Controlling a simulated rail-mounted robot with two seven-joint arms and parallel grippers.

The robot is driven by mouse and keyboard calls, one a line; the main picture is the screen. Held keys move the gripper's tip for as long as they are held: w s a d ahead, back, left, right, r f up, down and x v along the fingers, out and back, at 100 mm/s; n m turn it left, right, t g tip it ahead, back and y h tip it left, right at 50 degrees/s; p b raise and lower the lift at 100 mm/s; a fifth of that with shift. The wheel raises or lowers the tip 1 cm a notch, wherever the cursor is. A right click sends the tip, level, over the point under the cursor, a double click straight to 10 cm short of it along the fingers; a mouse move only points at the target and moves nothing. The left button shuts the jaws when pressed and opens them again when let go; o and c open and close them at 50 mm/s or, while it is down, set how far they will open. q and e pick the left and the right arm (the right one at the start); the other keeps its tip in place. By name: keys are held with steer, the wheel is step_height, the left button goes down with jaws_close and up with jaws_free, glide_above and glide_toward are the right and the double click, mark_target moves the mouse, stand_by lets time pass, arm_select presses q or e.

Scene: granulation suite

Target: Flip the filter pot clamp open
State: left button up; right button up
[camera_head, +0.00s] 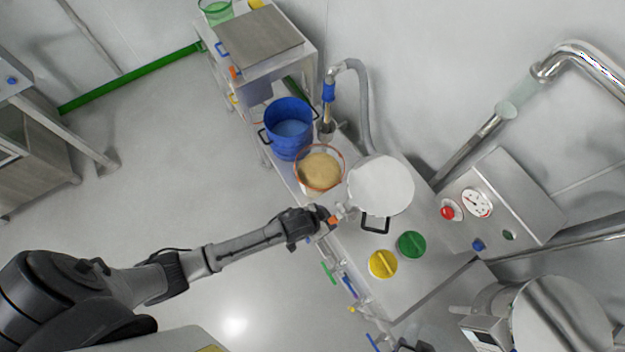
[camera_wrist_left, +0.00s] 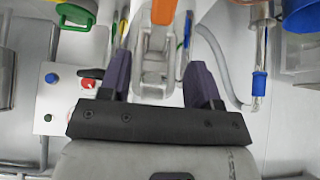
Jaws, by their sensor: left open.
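The filter pot (camera_head: 383,183) is round with a pale lid and stands on the steel bench in the head view. Its clamp (camera_head: 339,211) is at the pot's left side, next to my left gripper (camera_head: 322,220). In the left wrist view the clamp (camera_wrist_left: 153,72) is a metal latch with an orange lever tip (camera_wrist_left: 164,10). My left gripper (camera_wrist_left: 158,80) is open, with its dark fingers apart on both sides of the clamp. I cannot tell whether either finger touches it. The pot is mostly hidden in the wrist view. My right gripper is not in view.
A clear bowl of tan powder (camera_head: 319,169) and a blue bucket (camera_head: 290,128) stand behind the gripper. A control box (camera_head: 500,205) stands at right. The floor at left is clear.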

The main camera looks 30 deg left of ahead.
arm_select(q)
steer(key=v, duration=0.8)
steer(key=shift+s+r, duration=0.2)
steer(key=shift+r, duration=0.05)
steer(key=shift+a, duration=0.1)
